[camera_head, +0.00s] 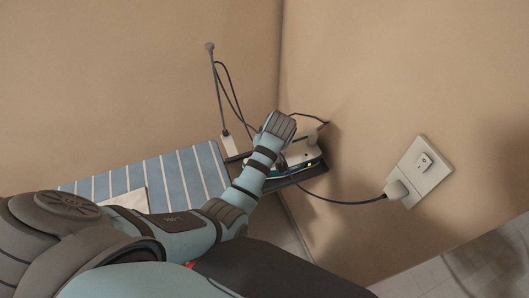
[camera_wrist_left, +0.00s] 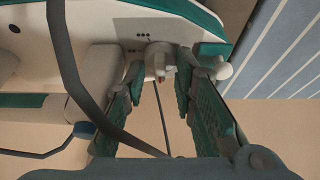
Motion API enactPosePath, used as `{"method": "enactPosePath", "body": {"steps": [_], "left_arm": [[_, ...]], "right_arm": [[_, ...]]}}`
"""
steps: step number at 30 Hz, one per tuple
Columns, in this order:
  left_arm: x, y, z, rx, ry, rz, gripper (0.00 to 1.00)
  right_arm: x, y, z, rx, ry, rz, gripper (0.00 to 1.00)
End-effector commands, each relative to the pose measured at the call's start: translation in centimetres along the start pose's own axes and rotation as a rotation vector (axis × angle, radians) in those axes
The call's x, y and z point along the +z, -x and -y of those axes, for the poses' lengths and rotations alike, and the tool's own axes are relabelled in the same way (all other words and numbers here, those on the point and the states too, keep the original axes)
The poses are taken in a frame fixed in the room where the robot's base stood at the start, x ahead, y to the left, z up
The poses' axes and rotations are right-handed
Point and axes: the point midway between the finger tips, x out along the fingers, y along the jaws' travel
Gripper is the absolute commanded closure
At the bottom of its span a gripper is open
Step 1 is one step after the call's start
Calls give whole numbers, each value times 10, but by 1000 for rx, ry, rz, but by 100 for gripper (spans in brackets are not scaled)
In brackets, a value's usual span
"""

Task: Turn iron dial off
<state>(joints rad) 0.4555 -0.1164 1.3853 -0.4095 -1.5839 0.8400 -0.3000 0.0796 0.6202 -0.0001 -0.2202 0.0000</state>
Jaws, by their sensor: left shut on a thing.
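The iron (camera_head: 302,154), white and teal, rests on the dark stand at the right end of the ironing board (camera_head: 210,160). My left arm reaches across the board, and my left gripper (camera_head: 277,127) is at the iron, its fingertips hidden in the head view. In the left wrist view the iron's white and teal body (camera_wrist_left: 105,22) fills the top. Its small pale dial (camera_wrist_left: 158,58), with a reddish mark, sits between the teal finger pads of my left gripper (camera_wrist_left: 156,80), which is shut on it. My right gripper is not in view.
A dark cord runs from the iron to a plug in the white wall socket (camera_head: 426,166). Another cable and thin upright pole (camera_head: 217,95) stand at the board's back edge. A white folded cloth (camera_head: 130,199) lies on the striped board. Walls close in behind the iron.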

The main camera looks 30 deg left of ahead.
Motion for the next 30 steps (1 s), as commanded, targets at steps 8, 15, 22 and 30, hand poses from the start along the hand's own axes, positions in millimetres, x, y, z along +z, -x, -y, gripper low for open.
{"method": "enactPosePath", "body": {"steps": [8, 15, 22, 30], "left_arm": [[1, -1, 0, 0, -1, 3, 71], [1, 0, -1, 3, -1, 2, 59], [0, 8, -2, 6, 1, 0, 59], [0, 59, 1, 9, 2, 1, 59]], "right_arm": [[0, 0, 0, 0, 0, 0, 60], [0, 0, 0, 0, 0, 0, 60], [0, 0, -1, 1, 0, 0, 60], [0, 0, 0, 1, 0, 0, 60]]}}
